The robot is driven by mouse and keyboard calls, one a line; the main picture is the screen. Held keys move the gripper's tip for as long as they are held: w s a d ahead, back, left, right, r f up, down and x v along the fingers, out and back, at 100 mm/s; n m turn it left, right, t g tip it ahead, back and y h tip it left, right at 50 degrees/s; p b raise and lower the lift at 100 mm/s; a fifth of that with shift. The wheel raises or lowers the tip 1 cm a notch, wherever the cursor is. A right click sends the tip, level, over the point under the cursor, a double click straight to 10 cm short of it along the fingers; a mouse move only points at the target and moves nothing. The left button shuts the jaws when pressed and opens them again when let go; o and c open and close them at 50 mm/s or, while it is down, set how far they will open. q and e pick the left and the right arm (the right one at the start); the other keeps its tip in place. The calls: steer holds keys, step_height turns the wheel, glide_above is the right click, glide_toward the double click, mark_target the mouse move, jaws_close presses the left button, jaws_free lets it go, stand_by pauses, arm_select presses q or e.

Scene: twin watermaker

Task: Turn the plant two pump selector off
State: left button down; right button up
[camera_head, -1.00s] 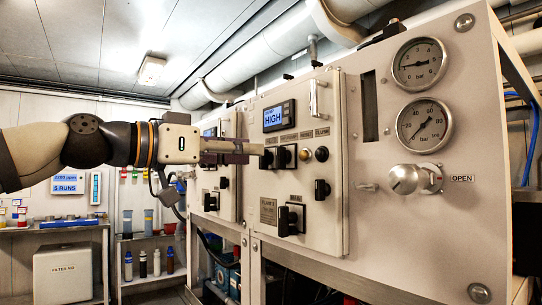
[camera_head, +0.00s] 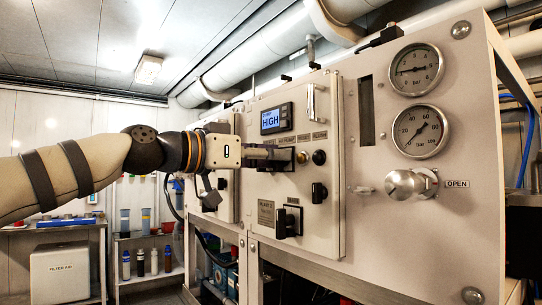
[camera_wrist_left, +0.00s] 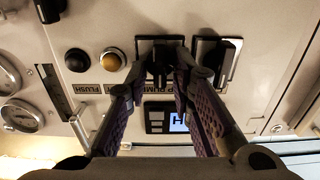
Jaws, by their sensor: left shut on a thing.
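The near panel door (camera_head: 325,215) carries the black pump selector, which is mostly hidden behind my gripper in the head view. In the left wrist view, where the panel appears upside down, the selector (camera_wrist_left: 160,65) has a dark square plate and a partly covered label ending in "PUMP". My left gripper (camera_head: 283,158) reaches the panel from the left. In the wrist view its purple-padded fingers (camera_wrist_left: 160,82) close around the selector's handle, one on each side. The handle's exact angle is hard to read. My right gripper is not in view.
A second black selector (camera_wrist_left: 215,62) sits close beside the gripped one. A larger black switch (camera_head: 288,222) sits below. Two gauges (camera_head: 415,68) and a valve knob (camera_head: 404,184) are right.

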arm_select(q)
steer(key=shift+r, duration=0.1)
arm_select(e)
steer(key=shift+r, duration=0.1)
arm_select(q)
steer(key=shift+w+a+f+n+p, duration=0.1)
steer(key=shift+n+p, duration=0.8)
steer(key=shift+n, duration=2.05)
steer(key=shift+a+f+n+p, duration=0.1)
steer(key=shift+n+p, duration=0.8)
steer(key=shift+n, duration=2.05)
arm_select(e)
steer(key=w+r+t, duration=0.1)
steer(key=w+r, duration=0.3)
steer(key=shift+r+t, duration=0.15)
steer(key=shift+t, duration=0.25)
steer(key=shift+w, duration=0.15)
arm_select(q)
steer(key=c, duration=1.7)
jaws_free()
steer(key=shift+w+d+f, duration=0.1)
steer(key=shift+d, duration=0.05)
